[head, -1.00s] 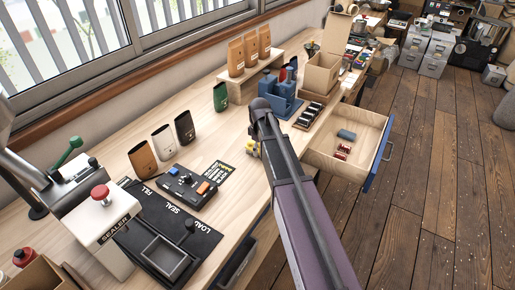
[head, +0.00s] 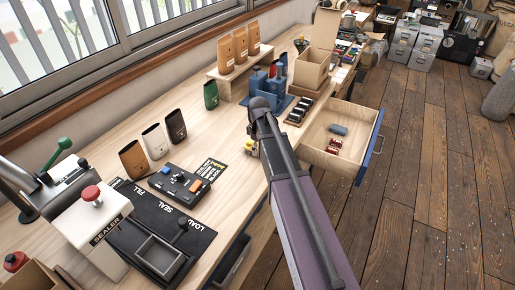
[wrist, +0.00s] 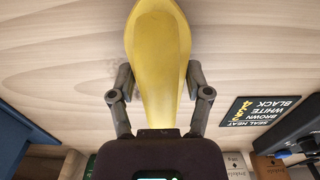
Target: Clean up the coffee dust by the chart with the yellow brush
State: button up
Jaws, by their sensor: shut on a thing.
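My gripper (wrist: 160,102) is shut on the yellow brush (wrist: 158,50), which extends up the wrist view over the pale wood bench. In the head view my arm mostly hides the gripper, and only a bit of yellow (head: 251,148) shows beside it. The black chart (wrist: 258,117) with seal heat colours lies flat to the right of the brush in the wrist view; in the head view the chart (head: 212,169) is left of my gripper. A faint grey smudge, perhaps coffee dust (wrist: 116,74), shows left of the brush. I cannot tell whether the bristles touch the bench.
A control box (head: 180,184) and a sealer (head: 92,220) stand on the near left of the bench. Several pouches (head: 154,140) stand behind. A blue holder (head: 262,88) and a cardboard box (head: 312,70) are beyond my arm. An open drawer (head: 352,120) juts out right.

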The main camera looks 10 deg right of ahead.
aim_at(251, 142)
jog(key=shift+w+d, duration=0.45)
jog(key=shift+w, duration=0.1)
jog(key=shift+w+a, duration=0.1)
jog(key=shift+w+a, duration=1.2)
jog(key=shift+a, duration=0.1)
jog(key=shift+w+a, duration=1.35)
jog(key=shift+w, duration=0.05)
